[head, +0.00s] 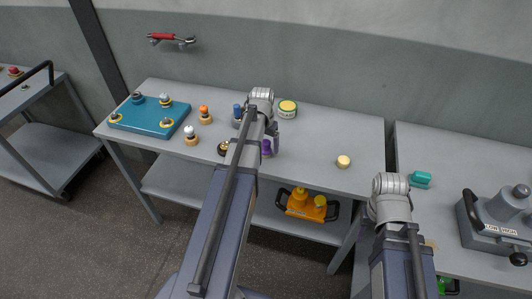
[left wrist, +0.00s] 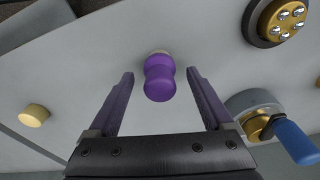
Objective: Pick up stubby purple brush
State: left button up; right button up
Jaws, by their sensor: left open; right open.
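The stubby purple brush (left wrist: 159,80) has a rounded purple body with a pale end and appears in the left wrist view between my left fingers. In the head view the purple brush (head: 267,149) shows on the grey table, partly hidden by my left gripper. My left gripper (left wrist: 161,74) is open, with a gap on each side of the brush and neither finger touching it. In the head view my left gripper (head: 272,138) hangs over the table close to the brush. My right arm's wrist shows at the right, but its jaws are hidden.
The grey table (head: 320,135) holds a teal tray (head: 150,127), a round yellow-topped tin (head: 288,108), a blue-handled item (head: 237,111) and a pale yellow round piece (head: 343,161). An orange case (head: 306,205) sits on the lower shelf. Table right of the brush is mostly clear.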

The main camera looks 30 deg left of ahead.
aim_at(267, 140)
pick_arm(q)
notch_tip(267, 140, down, 2)
jog(key=shift+w+f+b, duration=0.15)
jog(key=shift+f+b, duration=0.05)
jog(key=shift+b, duration=0.5)
pick_arm(e)
notch_tip(267, 140, down, 2)
jog(key=shift+f, duration=0.1)
pick_arm(q)
jog(key=shift+r, duration=0.1)
grip_shut()
notch_tip(267, 140, up, 10)
jog(key=p, duration=1)
pick_arm(e)
notch_tip(267, 140, up, 10)
